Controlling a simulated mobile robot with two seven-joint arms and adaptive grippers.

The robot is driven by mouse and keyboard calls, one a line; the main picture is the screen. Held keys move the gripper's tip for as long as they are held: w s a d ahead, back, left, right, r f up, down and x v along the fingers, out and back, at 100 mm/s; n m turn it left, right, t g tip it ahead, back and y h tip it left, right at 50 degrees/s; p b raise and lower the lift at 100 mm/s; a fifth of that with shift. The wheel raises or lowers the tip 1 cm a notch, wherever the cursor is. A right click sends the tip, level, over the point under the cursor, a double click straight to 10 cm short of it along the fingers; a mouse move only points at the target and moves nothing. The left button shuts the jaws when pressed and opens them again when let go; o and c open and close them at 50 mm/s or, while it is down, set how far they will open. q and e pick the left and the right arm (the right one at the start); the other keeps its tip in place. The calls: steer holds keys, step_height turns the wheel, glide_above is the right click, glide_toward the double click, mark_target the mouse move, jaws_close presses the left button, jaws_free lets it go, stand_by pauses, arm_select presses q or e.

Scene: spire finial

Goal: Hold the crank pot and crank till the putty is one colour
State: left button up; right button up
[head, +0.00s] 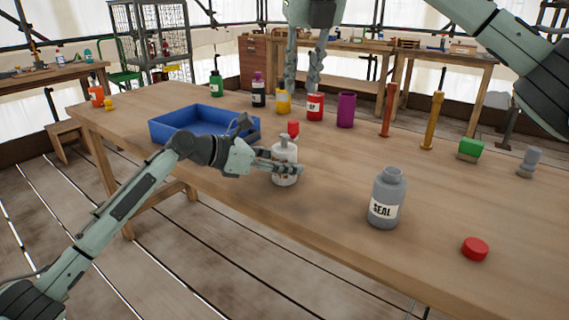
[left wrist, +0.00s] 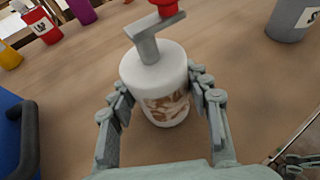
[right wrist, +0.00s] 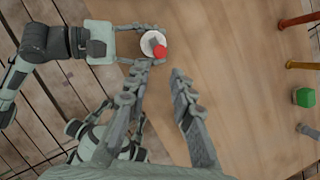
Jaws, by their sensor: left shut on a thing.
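The crank pot (head: 283,176) is white and stands upright near the table's front edge. Its grey crank arm and red knob (head: 293,128) are on top; the left wrist view shows the crank (left wrist: 150,42) close up. The putty (left wrist: 165,106) shows through the pot's side as brown and white streaks. My left gripper (head: 287,168) is shut around the pot's body, with a finger on each side (left wrist: 160,84). My right gripper (head: 303,78) is open and empty, raised above the table with fingers pointing down. In the right wrist view the pot is beyond its fingertips (right wrist: 163,70).
A blue tray (head: 172,137) is left of the pot. A grey SEAL bottle (head: 386,198) and a red cap (head: 475,249) are to the right. Several bottles and cups, including a purple cup (head: 346,110), stand behind. Bare table lies between pot and SEAL bottle.

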steer(key=m, duration=0.2)
steer(key=shift+w+a+m, duration=0.1)
steer(key=shift+w+m, duration=0.2)
jaws_close()
steer(key=w+m, duration=0.1)
steer(key=m, duration=0.3)
steer(key=w+m, duration=0.1)
steer(key=m, duration=0.3)
steer(key=w+m, duration=0.1)
steer(key=m, duration=0.4)
steer(key=shift+a+f, duration=0.15)
steer(key=m, duration=0.2)
steer(key=shift+w+m, duration=0.2)
steer(key=shift+m, duration=0.2)
steer(key=w+f+m, duration=0.3)
steer(key=f+m, duration=0.4)
steer(key=m, duration=0.9)
steer(key=shift+w+f+y, duration=0.15)
steer(key=shift+y, duration=0.15)
steer(key=shift+f, duration=0.15)
